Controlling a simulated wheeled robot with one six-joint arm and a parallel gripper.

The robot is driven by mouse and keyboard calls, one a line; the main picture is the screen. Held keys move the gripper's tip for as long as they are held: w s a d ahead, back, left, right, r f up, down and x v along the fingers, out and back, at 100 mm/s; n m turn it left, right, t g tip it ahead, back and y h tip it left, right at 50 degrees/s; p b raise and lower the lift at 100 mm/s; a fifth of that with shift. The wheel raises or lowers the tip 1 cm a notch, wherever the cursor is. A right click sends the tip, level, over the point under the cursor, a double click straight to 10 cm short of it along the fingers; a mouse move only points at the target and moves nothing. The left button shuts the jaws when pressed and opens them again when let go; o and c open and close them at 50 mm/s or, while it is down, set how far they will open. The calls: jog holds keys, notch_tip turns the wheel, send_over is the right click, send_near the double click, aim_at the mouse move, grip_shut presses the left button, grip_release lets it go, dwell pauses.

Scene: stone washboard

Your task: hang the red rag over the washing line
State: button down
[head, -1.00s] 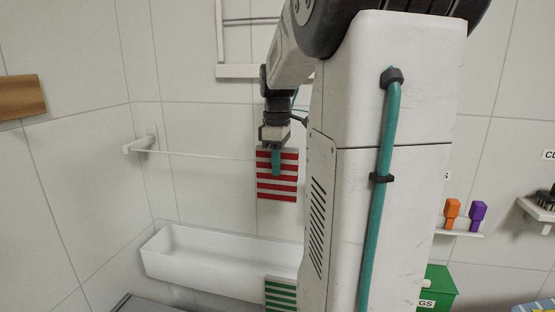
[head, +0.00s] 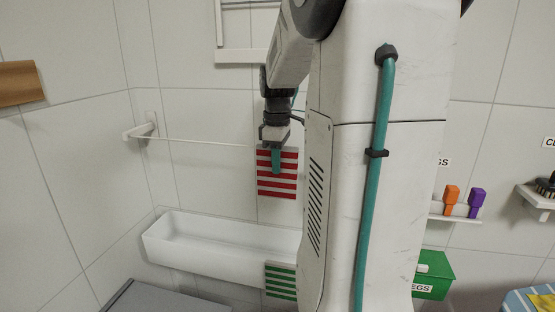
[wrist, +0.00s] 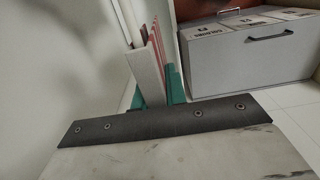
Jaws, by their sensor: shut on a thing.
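The red rag (head: 277,180) is red and white striped and hangs flat and upright below my gripper (head: 276,160). My gripper is shut on its upper part; in the wrist view the rag (wrist: 157,62) stands between the teal fingers (wrist: 158,92). The washing line (head: 200,141) is a thin white line running right from a white wall bracket (head: 142,131). It meets the picture of the rag near its top edge. I cannot tell whether rag and line touch, or which is in front. The line's right end is hidden behind my arm.
A white trough (head: 215,256) is below, with a green striped rag (head: 281,282) over its front edge. A green peg box (head: 433,277) and orange and purple pegs (head: 464,200) are at right. A grey cabinet (wrist: 245,62) shows in the wrist view.

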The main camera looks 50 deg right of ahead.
dwell(0.4)
jog(key=c, duration=1.3)
grip_release()
jog(key=shift+c, duration=0.2)
notch_tip(320, 180, up, 7)
jog(key=shift+r, duration=0.4)
jog(key=shift+a, duration=0.15)
jog(key=s+a+f+m+t, duration=0.2)
jog(key=a+t, duration=0.1)
jog(key=a, duration=1.2)
jog(key=s+a+f+m+t, duration=0.2)
jog(key=a+f+t, duration=0.1)
jog(key=a, duration=1.2)
jog(key=s+f+g, duration=0.4)
jog(key=s, duration=0.4)
jog(key=shift+s+f+m+g, duration=0.25)
jog(key=shift+s+m+g, duration=0.05)
jog(key=shift+g, duration=0.1)
